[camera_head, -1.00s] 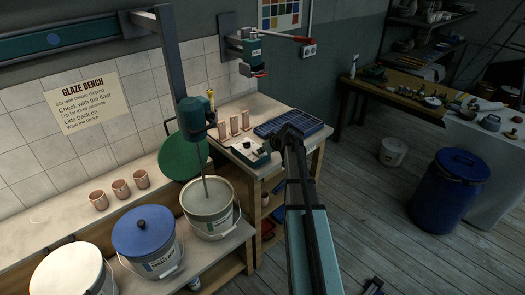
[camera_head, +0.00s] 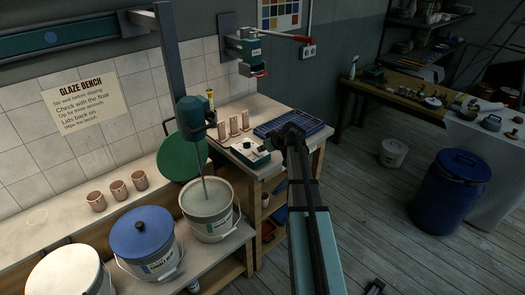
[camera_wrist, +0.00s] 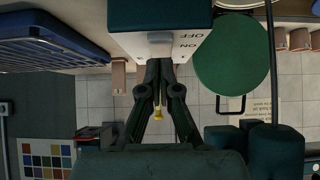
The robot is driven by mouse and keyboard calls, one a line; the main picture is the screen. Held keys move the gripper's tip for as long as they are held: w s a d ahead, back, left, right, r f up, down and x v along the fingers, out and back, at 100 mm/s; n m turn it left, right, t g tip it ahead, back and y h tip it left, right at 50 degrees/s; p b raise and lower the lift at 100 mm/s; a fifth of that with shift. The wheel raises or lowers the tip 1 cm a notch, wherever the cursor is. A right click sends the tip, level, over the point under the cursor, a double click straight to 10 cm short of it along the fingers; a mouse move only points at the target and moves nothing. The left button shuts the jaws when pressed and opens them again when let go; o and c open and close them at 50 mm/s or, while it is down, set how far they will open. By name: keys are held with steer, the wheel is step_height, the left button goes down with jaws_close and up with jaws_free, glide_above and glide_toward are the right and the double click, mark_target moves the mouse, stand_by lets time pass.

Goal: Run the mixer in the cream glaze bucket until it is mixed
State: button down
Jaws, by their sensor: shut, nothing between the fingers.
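The cream glaze bucket (camera_head: 208,224) stands open on the low shelf, with pale glaze inside. The mixer (camera_head: 194,115) hangs over it, its thin shaft reaching down into the glaze. Whether the shaft turns cannot be told. The switch box (camera_head: 250,153) sits on the bench to the right of the mixer. In the wrist view the box front (camera_wrist: 186,42) bears ON and OFF marks beside a pale rocker (camera_wrist: 160,38). My gripper (camera_wrist: 160,68) is shut and empty, fingertips at or just short of the rocker; contact cannot be told. Its fingers are hidden in the head view.
A green lid (camera_head: 182,157) leans behind the bucket. A blue-lidded bucket (camera_head: 143,232) and a white-lidded one (camera_head: 66,275) stand to its left. A blue rack (camera_head: 300,124) lies right of the switch box, close to my arm. Clay cups (camera_head: 118,190) stand on the bench.

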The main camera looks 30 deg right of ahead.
steer(key=shift+r, duration=0.1)
steer(key=w+r+b+v, duration=0.1)
steer(key=b+v, duration=0.1)
steer(key=v, duration=1.1)
stand_by(0.5)
